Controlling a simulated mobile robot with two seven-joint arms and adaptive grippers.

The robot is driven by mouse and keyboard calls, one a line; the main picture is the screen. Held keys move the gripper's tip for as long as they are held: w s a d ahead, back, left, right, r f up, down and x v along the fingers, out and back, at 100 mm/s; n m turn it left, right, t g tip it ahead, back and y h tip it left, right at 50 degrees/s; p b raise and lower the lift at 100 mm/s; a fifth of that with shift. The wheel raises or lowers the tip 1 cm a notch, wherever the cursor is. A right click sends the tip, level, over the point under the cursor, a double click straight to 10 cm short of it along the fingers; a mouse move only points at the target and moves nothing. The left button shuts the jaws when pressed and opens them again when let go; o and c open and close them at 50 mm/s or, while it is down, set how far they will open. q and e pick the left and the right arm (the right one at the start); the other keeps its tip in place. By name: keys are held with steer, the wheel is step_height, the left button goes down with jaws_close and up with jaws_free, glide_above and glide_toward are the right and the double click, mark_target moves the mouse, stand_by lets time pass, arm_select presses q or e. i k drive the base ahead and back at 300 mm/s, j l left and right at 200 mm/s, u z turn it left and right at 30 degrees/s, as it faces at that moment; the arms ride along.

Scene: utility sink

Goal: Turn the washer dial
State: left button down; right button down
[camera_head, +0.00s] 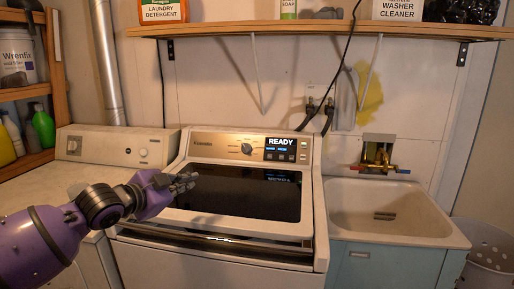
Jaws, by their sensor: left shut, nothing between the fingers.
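The washer (222,238) stands in the middle of the head view, with a dark lid and a raised control panel at its back. My left gripper (190,180) is shut and empty. It shows over the left edge of the lid, lower and to the left of the dial, apart from it. My right gripper is not in the view.
A second white appliance (110,141) with its own knobs stands at the left. A utility sink (395,220) with a brass faucet (377,155) is at the right. A wooden shelf (330,30) holding bottles runs above the washer. The space before the panel looks clear.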

mark_target(246, 149)
steer(key=i+l, duration=0.45)
steer(key=i, duration=0.15)
steer(key=i+l, duration=0.45)
steer(key=i, duration=0.15)
